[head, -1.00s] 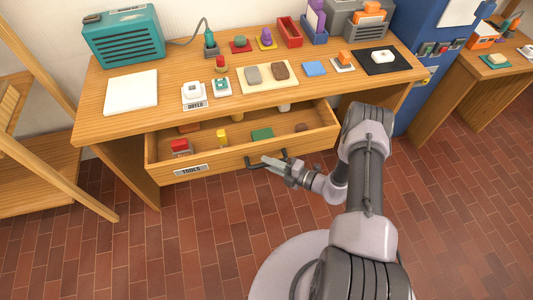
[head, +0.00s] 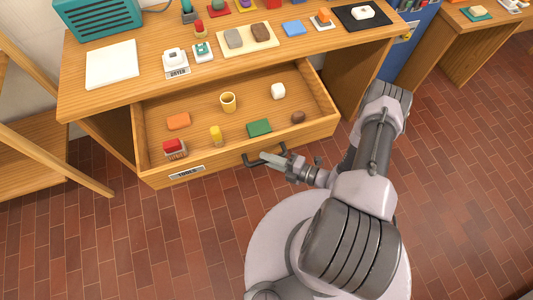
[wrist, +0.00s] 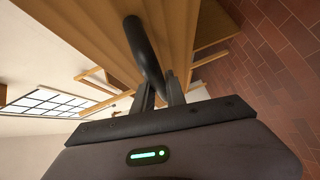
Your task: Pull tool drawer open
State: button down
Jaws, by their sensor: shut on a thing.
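The wooden tool drawer (head: 222,160) stands well out from under the workbench in the head view. Its front carries a "TOOLS" label (head: 187,172) and a dark bar handle (head: 249,160). My gripper (head: 268,157) is shut on the handle at the drawer front. In the wrist view the dark handle (wrist: 143,50) runs down to between the fingers of my gripper (wrist: 160,85). The fingers hide part of the handle.
The drawer holds an orange block (head: 178,121), a red item (head: 174,147), a yellow piece (head: 216,135), a yellow cup (head: 228,102), a green block (head: 259,128), a white piece (head: 278,91) and a brown piece (head: 298,118).

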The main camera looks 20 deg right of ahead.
jog(key=shift+s, duration=0.25)
jog(key=c, duration=1.4)
grip_release()
jog(key=shift+o, duration=0.2)
jog(key=p+v, duration=0.2)
jog(key=v, duration=1.5)
jog(key=shift+s, duration=0.2)
jog(key=shift+d, duration=0.15)
